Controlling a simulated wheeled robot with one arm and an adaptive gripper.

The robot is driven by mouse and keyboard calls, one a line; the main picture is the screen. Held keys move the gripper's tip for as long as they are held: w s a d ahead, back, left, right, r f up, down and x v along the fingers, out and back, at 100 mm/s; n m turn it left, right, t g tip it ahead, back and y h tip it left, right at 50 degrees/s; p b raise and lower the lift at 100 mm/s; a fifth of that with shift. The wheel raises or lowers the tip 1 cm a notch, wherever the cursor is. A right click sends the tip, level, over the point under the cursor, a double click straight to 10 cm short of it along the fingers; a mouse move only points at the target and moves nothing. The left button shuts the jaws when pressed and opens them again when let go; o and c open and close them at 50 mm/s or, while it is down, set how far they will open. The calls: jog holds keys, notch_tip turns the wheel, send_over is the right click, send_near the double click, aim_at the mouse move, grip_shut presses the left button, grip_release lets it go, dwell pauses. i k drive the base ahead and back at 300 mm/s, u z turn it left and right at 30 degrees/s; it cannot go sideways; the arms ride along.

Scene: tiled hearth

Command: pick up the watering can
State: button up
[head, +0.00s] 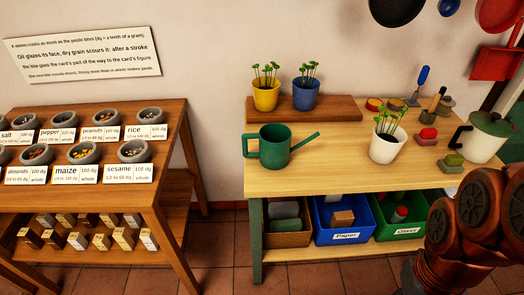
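The green watering can (273,147) stands upright on the left part of the wooden workbench top (345,182), near its left edge. Its handle is on the left and its thin spout points right and up. Nothing touches or covers it. My gripper is not in view. A copper-coloured part of my arm fills the lower right corner, well to the right of the can and nearer the camera.
A raised shelf behind the can holds a yellow pot (265,97) and a blue pot (305,96) with seedlings. A white pot (384,146) stands right of the spout. Bins, including a blue one (343,234), sit below. A slanted display table (100,120) stands left, across a gap.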

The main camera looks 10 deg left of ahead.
aim_at(274, 139)
jog(key=u, duration=0.85)
jog(key=k, duration=1.1)
jog(key=u, duration=1.85)
jog(key=i, duration=1.15)
jog(key=z, duration=0.65)
jog(key=i, duration=0.8)
jog(key=z, duration=0.85)
